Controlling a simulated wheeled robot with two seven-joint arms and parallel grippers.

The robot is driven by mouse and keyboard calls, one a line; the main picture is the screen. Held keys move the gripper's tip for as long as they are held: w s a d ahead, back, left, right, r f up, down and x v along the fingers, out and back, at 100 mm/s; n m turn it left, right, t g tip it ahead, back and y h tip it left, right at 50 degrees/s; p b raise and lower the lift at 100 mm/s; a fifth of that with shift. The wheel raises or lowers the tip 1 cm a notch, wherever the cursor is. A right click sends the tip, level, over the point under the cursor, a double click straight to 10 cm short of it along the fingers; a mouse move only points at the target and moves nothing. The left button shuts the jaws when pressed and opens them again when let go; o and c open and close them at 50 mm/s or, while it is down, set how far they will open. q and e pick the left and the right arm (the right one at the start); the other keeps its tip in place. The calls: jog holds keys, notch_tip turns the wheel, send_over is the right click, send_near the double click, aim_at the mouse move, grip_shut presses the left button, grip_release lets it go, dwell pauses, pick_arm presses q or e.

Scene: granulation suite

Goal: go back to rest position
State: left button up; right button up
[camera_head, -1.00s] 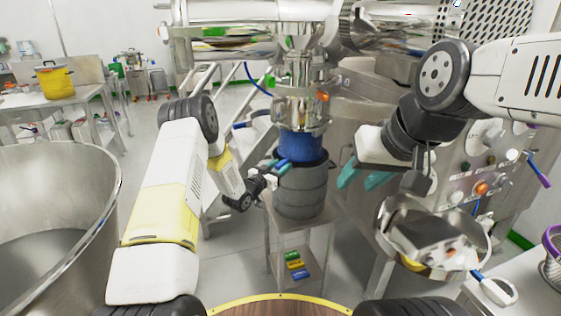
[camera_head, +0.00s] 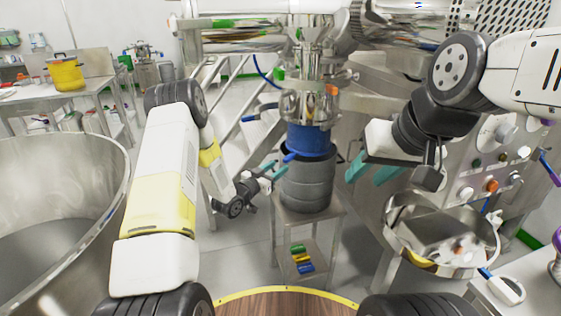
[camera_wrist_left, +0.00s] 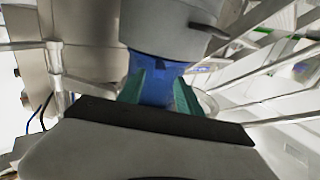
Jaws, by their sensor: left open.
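My left gripper (camera_head: 268,170) is open, with its teal fingers just left of the grey drum in the head view. In the left wrist view, the two fingers of my left gripper (camera_wrist_left: 159,92) stand apart with a blue collar (camera_wrist_left: 158,82) showing behind and between them. Nothing is seen held in it. My right gripper (camera_head: 369,170) hangs at the right of the drum, its teal fingers apart and empty, above and left of a steel basin.
The grey drum (camera_head: 308,186) with a blue collar (camera_head: 308,139) stands on a small steel stand (camera_head: 322,217) under the steel outlet. A large steel vessel (camera_head: 118,200) is at the left. A steel basin (camera_head: 398,212) is at the right. Floor is clear left of the stand.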

pick_arm(q)
jog(key=shift+w+a+r, duration=0.1)
jog(key=shift+w+r, duration=0.05)
jog(key=shift+r, duration=0.25)
jog(key=a+r+g+y, duration=0.1)
jog(key=a+r+y, duration=0.3)
jog(key=r, duration=0.6)
jog(key=s+a+r+n+g+y, duration=0.25)
jog(key=s+a+r+y, duration=0.2)
jog(key=s+r, duration=0.45)
jog(key=s+r+n+g, duration=0.2)
jog(key=s, duration=1.4)
jog(key=s+a+r+n+g, duration=0.1)
jog(key=s+r+g, duration=0.2)
jog(key=s, duration=1.3)
jog(key=shift+r+n+h, duration=0.2)
jog(key=shift+n+h, duration=0.15)
jog(key=shift+w, duration=0.1)
